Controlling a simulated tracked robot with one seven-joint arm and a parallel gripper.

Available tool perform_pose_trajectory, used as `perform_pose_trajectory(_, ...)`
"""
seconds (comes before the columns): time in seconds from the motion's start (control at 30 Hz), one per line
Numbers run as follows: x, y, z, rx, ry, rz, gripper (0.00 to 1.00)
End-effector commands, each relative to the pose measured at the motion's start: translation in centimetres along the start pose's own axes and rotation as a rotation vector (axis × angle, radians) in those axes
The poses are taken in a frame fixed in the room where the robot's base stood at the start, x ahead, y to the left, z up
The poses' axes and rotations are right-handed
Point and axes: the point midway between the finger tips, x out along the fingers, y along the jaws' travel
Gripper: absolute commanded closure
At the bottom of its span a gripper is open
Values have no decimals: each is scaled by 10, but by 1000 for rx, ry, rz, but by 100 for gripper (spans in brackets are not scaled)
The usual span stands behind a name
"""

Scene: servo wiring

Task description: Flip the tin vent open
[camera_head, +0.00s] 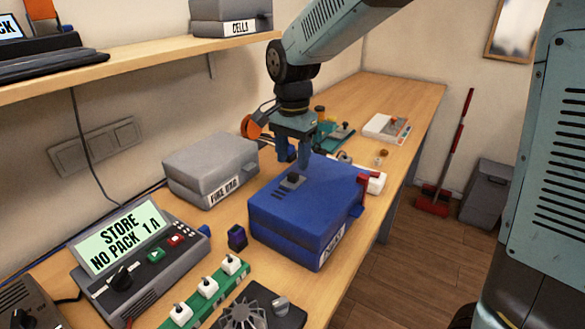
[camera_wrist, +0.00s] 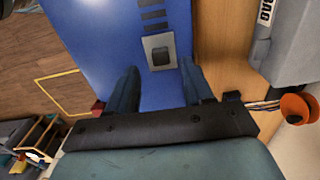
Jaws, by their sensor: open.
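The blue tin (camera_head: 330,195) stands on the bench with its lid down and a white label on its front. On its top is the vent, a small grey plate (camera_head: 291,184) with a dark raised part, beside a row of dark slots. My gripper (camera_head: 294,166) points down over the vent, fingers apart and empty. In the wrist view the vent plate (camera_wrist: 149,42) lies just beyond and between the fingertips of my gripper (camera_wrist: 160,70), on the blue lid (camera_wrist: 95,30). I cannot tell whether the fingers touch the lid.
A grey box (camera_head: 205,165) stands left of the tin. A console (camera_head: 140,255), a green strip with white switches (camera_head: 205,290) and a dark fan plate (camera_head: 262,308) are in front. Small parts and a white tray (camera_head: 386,128) lie behind. A shelf (camera_head: 150,62) overhangs the left.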

Motion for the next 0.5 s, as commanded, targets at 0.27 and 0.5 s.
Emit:
perform_pose_trajectory(0.27,-56,0,-1,2,1,-3,49)
perform_pose_trajectory(0.5,-84,-1,0,-1,1,-1,49)
